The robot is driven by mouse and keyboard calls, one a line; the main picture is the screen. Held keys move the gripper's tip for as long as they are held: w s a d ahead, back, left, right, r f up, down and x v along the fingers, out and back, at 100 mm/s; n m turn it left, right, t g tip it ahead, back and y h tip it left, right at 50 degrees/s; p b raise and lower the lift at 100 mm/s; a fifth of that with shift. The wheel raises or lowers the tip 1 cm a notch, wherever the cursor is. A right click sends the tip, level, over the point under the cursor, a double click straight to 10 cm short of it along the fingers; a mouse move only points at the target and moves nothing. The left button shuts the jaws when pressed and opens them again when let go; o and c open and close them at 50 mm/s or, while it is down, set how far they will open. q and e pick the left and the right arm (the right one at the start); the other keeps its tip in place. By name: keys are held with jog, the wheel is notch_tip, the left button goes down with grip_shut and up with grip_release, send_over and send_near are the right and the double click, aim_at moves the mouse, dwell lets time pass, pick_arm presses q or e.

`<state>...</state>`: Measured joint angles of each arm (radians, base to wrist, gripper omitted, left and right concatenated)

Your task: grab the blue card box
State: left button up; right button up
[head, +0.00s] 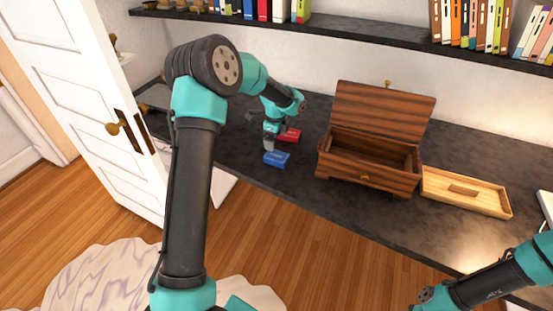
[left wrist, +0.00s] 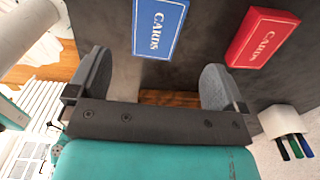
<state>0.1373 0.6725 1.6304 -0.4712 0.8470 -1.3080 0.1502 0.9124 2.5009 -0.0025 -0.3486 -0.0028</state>
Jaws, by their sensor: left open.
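The blue card box (head: 276,158) lies flat near the front edge of the dark counter; it also shows in the left wrist view (left wrist: 159,26), with white "CARDS" lettering. A red card box (head: 290,135) lies just behind it in the head view and to its right in the left wrist view (left wrist: 262,37). My left gripper (head: 269,143) hangs close to the blue box. In the left wrist view its fingers (left wrist: 157,84) are open and empty, and the blue box lies beyond the fingertips, not between them. My right arm shows at the lower right, but its gripper is not clearly visible.
An open wooden chest (head: 367,182) stands right of the card boxes, with a light wooden tray (head: 466,196) beside it. A shelf of books (head: 390,42) runs above the counter. A white door (head: 100,100) stands open at the left. A holder with pens (left wrist: 283,122) is at the right.

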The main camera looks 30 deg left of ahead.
aim_at(277, 155)
pick_arm(q)
jog(key=shift+f, duration=2)
jog(key=f, duration=0.4)
jog(key=shift+s+d, duration=0.25)
jog(key=shift+d, duration=0.05)
jog(key=shift+f, duration=0.6)
jog(key=shift+c, duration=0.2)
jog(key=c, duration=1)
